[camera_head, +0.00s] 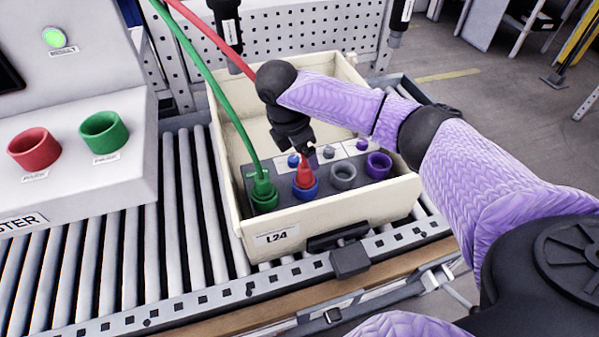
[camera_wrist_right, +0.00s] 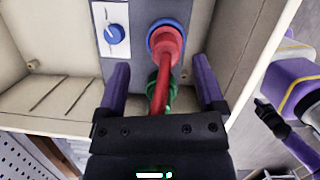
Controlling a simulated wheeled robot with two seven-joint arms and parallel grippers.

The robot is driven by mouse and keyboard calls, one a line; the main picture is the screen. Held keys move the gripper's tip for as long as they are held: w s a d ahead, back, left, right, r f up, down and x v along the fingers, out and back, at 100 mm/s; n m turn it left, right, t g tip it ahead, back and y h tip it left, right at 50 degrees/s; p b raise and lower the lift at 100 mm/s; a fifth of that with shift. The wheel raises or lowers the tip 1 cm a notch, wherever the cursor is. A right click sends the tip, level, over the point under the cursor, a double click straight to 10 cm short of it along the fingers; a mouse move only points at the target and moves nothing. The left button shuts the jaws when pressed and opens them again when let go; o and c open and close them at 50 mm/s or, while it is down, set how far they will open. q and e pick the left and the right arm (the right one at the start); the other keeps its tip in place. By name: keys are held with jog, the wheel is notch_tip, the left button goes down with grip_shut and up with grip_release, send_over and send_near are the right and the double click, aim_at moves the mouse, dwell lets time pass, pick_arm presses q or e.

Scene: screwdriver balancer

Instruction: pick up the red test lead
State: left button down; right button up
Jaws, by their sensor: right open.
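The red test lead's plug (camera_head: 305,173) stands upright in the blue-ringed socket (camera_head: 304,192) of a grey panel in the cream bin. Its red cable rises to the upper left, partly hidden behind my right wrist. My right gripper (camera_head: 308,152) is just above the plug, pointing down. In the right wrist view my right gripper (camera_wrist_right: 162,85) is open, with the red lead (camera_wrist_right: 166,75) running between its two purple fingers; I see gaps on both sides. My left gripper is not in view.
A green lead (camera_head: 262,187) stands in the green socket just left of the red one. Grey (camera_head: 343,177) and purple (camera_head: 378,166) sockets are to the right. The bin walls (camera_head: 330,222) surround the panel. A tester with red and green cups (camera_head: 103,132) stands left.

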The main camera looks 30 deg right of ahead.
aim_at(305, 166)
jog(key=x, duration=0.2)
jog(key=b+x, duration=0.1)
jog(key=x, duration=0.1)
jog(key=a+b+x, duration=0.1)
jog(key=x, duration=0.1)
jog(key=shift+s+f, duration=0.3)
jog(key=shift+f, duration=0.15)
jog(key=shift+r, duration=0.1)
grip_shut()
